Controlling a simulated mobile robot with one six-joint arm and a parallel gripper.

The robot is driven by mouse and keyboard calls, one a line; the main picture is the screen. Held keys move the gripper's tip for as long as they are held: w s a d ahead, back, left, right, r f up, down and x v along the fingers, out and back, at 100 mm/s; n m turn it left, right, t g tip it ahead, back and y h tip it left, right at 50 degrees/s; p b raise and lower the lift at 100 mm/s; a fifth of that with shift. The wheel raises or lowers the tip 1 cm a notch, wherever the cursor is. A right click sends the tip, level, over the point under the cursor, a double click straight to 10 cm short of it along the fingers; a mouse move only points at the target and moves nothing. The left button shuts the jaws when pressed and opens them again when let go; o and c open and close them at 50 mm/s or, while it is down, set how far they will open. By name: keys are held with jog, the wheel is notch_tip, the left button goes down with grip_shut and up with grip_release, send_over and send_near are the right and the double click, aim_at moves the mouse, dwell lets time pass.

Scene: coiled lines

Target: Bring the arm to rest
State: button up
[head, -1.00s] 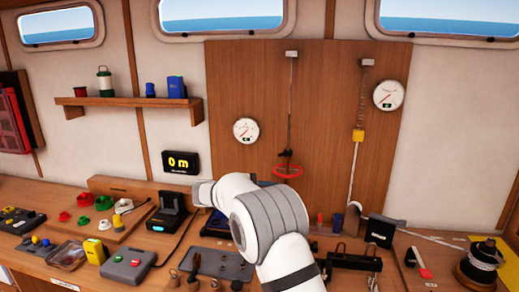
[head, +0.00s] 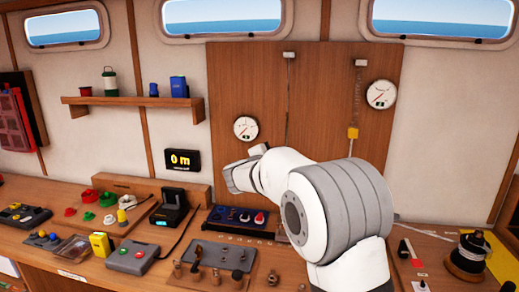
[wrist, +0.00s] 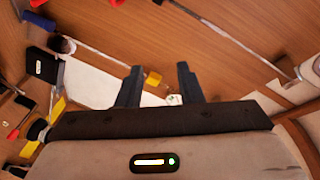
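My gripper (wrist: 160,84) shows in the wrist view with its two dark fingers apart and nothing held between them. In the head view my white and grey arm is raised over the right-middle of the bench, in front of the wooden wall board (head: 250,75). I cannot make out the fingers in the head view.
The bench holds a blue panel with knobs (head: 238,219), a grey plate with pegs (head: 217,256), a black charger-like stand (head: 171,210) and a dark spool (head: 468,252). Gauges (head: 246,128) hang on the board. A shelf (head: 135,102) is at upper left.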

jog(key=s+r+n+g+y, duration=0.1)
jog(key=s+n+y, duration=1.05)
jog(key=s, duration=0.25)
jog(key=s+d+f+n+g+h, duration=0.1)
jog(key=s+f, duration=0.4)
jog(key=s, duration=0.5)
jog(key=s+d+f+n+g+h, duration=0.1)
jog(key=s+d+f+n+g, duration=0.2)
jog(key=s, duration=0.7)
jog(key=s+d+f+n+g+h, duration=0.1)
jog(key=s+d+f+g, duration=0.4)
jog(key=s, duration=0.6)
jog(key=shift+d+f+n+g, duration=0.3)
jog(key=shift+f+n+g, duration=0.35)
jog(key=shift+f, duration=0.25)
